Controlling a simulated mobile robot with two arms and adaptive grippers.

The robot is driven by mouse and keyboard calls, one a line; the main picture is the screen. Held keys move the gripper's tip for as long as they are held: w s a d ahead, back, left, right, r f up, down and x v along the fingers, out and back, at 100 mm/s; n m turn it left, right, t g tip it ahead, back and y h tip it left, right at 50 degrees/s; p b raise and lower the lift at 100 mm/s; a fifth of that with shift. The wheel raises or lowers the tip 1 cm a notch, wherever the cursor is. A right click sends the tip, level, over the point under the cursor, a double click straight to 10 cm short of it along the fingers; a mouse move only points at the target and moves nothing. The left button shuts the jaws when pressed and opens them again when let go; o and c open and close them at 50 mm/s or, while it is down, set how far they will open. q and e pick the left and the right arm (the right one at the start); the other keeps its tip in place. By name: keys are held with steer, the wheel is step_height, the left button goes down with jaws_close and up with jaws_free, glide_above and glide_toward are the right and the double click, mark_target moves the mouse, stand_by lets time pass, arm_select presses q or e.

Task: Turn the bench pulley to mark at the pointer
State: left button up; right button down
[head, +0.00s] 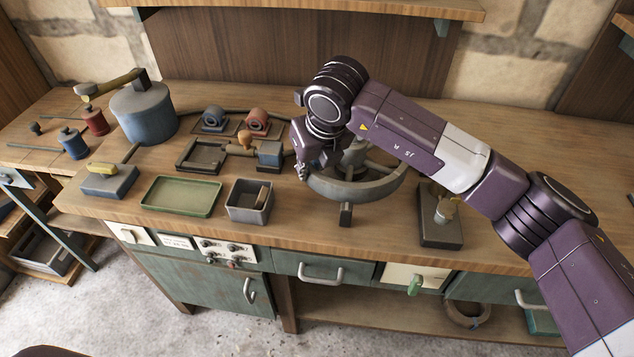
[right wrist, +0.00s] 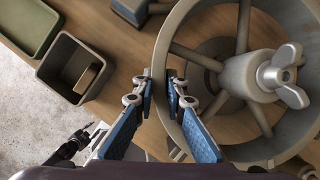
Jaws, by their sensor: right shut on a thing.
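The bench pulley (head: 377,186) is a big grey spoked wheel lying on the bench, partly covered by my right arm. In the right wrist view its rim (right wrist: 285,150), spokes and a hub with a wing nut (right wrist: 283,76) show. My right gripper (head: 303,172) is at the pulley's left side. In the right wrist view the blue-padded fingers (right wrist: 161,84) straddle the rim wall, one on each side, shut on it. A small dark block (head: 346,214) stands at the pulley's front; I cannot tell if it is the pointer. I cannot make out the mark. My left gripper is out of view.
A grey bin (head: 236,213) and a green tray (head: 150,207) stand left of the pulley. A blue block (head: 269,155) is close behind the gripper. A dark box with a brass part (head: 440,233) stands to the right. The bench's front edge is near.

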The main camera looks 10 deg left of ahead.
steer(key=shift+w+a+r+m+b, duration=0.15)
steer(key=shift+w+a+m+b, duration=0.25)
steer(key=shift+w+m+b, duration=0.15)
steer(key=c, duration=2)
jaws_free()
steer(key=shift+o, duration=0.2)
steer(key=v, duration=1.2)
steer(key=shift+s, duration=0.25)
steer(key=shift+a, duration=0.15)
